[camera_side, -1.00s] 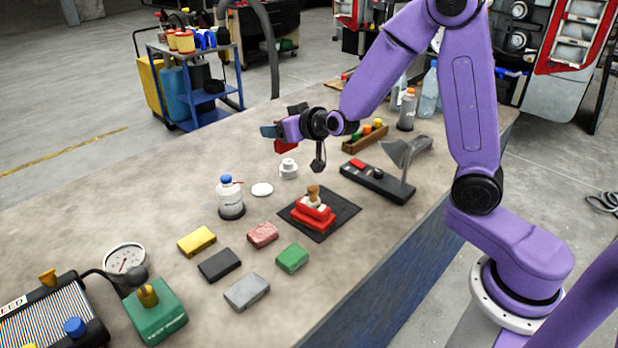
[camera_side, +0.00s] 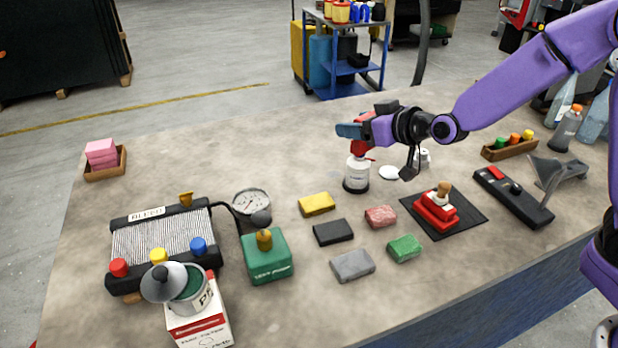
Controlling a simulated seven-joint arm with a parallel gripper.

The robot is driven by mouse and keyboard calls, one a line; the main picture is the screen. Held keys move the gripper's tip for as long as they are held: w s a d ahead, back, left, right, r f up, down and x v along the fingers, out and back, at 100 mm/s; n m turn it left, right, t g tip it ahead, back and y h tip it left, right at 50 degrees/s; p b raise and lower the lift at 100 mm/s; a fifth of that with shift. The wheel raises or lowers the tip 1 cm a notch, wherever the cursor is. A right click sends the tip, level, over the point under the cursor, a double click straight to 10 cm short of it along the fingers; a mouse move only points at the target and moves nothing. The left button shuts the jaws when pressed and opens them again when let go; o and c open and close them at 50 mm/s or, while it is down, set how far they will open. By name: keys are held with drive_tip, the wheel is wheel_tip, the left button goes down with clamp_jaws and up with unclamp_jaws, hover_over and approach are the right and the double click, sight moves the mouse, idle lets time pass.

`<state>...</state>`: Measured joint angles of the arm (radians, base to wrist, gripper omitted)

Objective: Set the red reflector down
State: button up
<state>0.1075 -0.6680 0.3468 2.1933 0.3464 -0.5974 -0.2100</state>
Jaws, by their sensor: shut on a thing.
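My gripper (camera_side: 356,134) is shut on the red reflector (camera_side: 361,149), which is partly hidden by the jaws. The reflector shows as a small red patch below the fingers. In the picture it overlaps the top of a white bottle (camera_side: 356,176) with a dark base. I cannot tell whether it is above the bottle or behind it, or whether they touch.
Right of the bottle are a white disc (camera_side: 390,172) and a black mat (camera_side: 467,214) bearing a red block (camera_side: 436,212). Yellow (camera_side: 317,204), black, pink, grey and green blocks lie in front. A gauge (camera_side: 252,203) stands left.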

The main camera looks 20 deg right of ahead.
drive_tip(key=w+a+f, duration=0.2)
drive_tip(key=w+f, duration=0.1)
drive_tip(key=w, duration=0.1)
drive_tip(key=w+a+f, duration=0.3)
drive_tip(key=w, duration=0.1)
drive_tip(key=w+a+f, duration=0.3)
drive_tip(key=w+f, duration=0.1)
drive_tip(key=shift+w+f, duration=0.1)
drive_tip(key=shift+w, duration=0.3)
drive_tip(key=shift+f, duration=1.5)
drive_tip(key=shift+f, duration=0.35)
